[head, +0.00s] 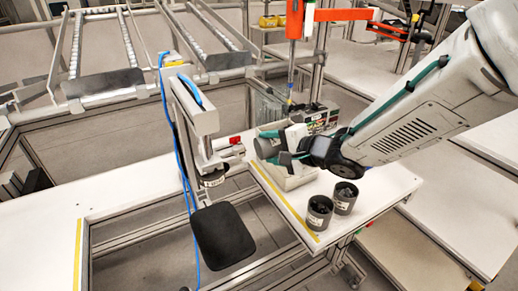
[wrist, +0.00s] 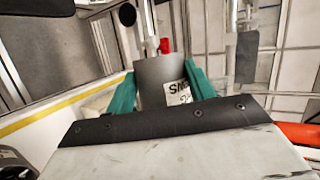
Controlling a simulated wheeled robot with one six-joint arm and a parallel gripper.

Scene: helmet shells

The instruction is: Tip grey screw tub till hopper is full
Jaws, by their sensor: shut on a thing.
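My gripper (head: 285,147) is shut on a grey tub (wrist: 160,72), with a teal finger on each side of it. The tub has a white label with dark lettering, partly cut off by the gripper body. In the head view the tub (head: 267,147) appears tilted, above a pale open-topped bin (head: 296,180) on the white bench. I cannot see into the tub. No hopper can be clearly made out; I cannot tell whether the pale bin is it, nor its fill level.
Two dark tubs with dark contents (head: 319,213) (head: 344,198) stand near the bench's front edge. A grey press-like stand (head: 196,115) with a red knob (head: 236,140) and black pad (head: 222,235) is left.

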